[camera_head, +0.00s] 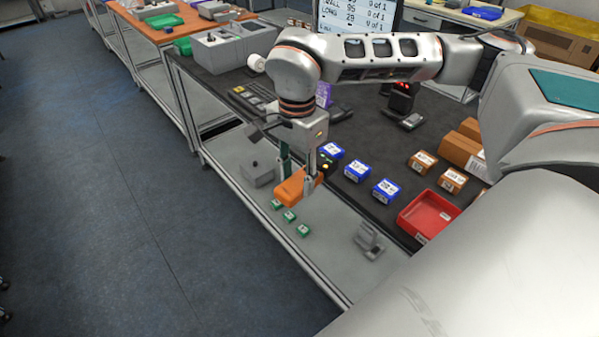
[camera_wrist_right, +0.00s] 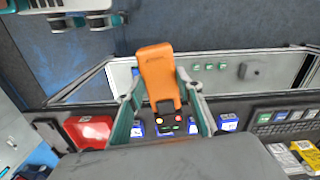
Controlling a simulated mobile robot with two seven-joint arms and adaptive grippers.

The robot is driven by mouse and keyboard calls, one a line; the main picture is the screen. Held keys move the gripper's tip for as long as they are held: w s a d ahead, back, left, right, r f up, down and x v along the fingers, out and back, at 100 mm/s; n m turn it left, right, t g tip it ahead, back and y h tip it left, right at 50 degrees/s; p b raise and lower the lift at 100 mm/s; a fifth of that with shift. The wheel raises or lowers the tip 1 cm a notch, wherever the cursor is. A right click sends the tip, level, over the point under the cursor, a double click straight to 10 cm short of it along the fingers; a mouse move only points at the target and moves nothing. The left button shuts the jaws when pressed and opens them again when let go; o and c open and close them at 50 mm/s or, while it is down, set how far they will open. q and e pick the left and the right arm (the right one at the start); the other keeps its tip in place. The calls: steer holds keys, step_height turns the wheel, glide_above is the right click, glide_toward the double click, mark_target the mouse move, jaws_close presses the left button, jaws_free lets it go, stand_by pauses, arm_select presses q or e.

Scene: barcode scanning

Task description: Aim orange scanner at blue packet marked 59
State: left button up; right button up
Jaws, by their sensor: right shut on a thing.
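My right gripper (camera_head: 298,183) is shut on the orange scanner (camera_head: 290,190), held in the air near the dark table's front edge. In the right wrist view the scanner (camera_wrist_right: 158,76) sits between the fingers, its orange end pointing up in the picture. Three blue packets (camera_head: 331,151) (camera_head: 357,171) (camera_head: 385,191) lie in a row on the table, just right of the scanner. Their printed numbers are too small to read, so I cannot tell which is 59. In the right wrist view, what looks like my left gripper (camera_wrist_right: 80,22) shows at the top left, its opening unclear.
A red tray (camera_head: 428,216) and orange-brown boxes (camera_head: 423,161) stand to the right on the table. A grey bin (camera_head: 235,45) and a screen (camera_head: 358,15) are at the back. Small green packets (camera_head: 289,215) lie on the lower shelf.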

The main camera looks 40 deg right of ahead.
steer(key=shift+s+d+r+m, duration=0.1)
steer(key=shift+d+m, duration=0.1)
steer(key=shift+m, duration=0.5)
steer(key=shift+f+b, duration=0.5)
steer(key=shift+f, duration=0.05)
step_height(320, 180, down, 5)
steer(key=b, duration=0.4)
steer(key=shift+r, duration=0.1)
steer(key=shift+f+b, duration=0.4)
steer(key=shift+f, duration=0.15)
steer(key=shift+r, duration=0.1)
